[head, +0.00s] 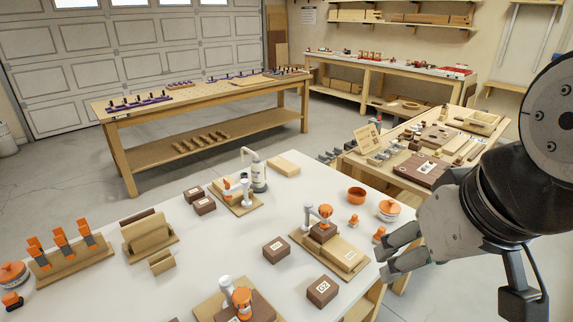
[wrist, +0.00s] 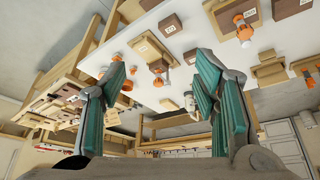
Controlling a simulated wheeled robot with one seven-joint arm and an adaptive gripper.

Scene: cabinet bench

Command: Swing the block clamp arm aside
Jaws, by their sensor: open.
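Several white clamps with orange parts stand on the white bench (head: 227,245). The middle clamp (head: 318,215) has its orange end over a brown block (head: 322,233) on a wooden base (head: 337,254). A front clamp (head: 240,298) is cut off by the lower edge, with its orange part over a brown block. A back clamp (head: 238,186) stands on another wooden base. I cannot tell which is the block clamp. My gripper (head: 384,256) is open and empty at the bench's right edge, to the right of the middle clamp. Its fingers also show apart in the wrist view (wrist: 159,70).
An orange bowl (head: 357,195) and an orange-lidded jar (head: 389,210) stand near my fingers. Loose brown blocks (head: 322,291) lie around the middle clamp. An orange-handled rack (head: 70,255) is at the left. A side table (head: 425,175) stands behind my gripper.

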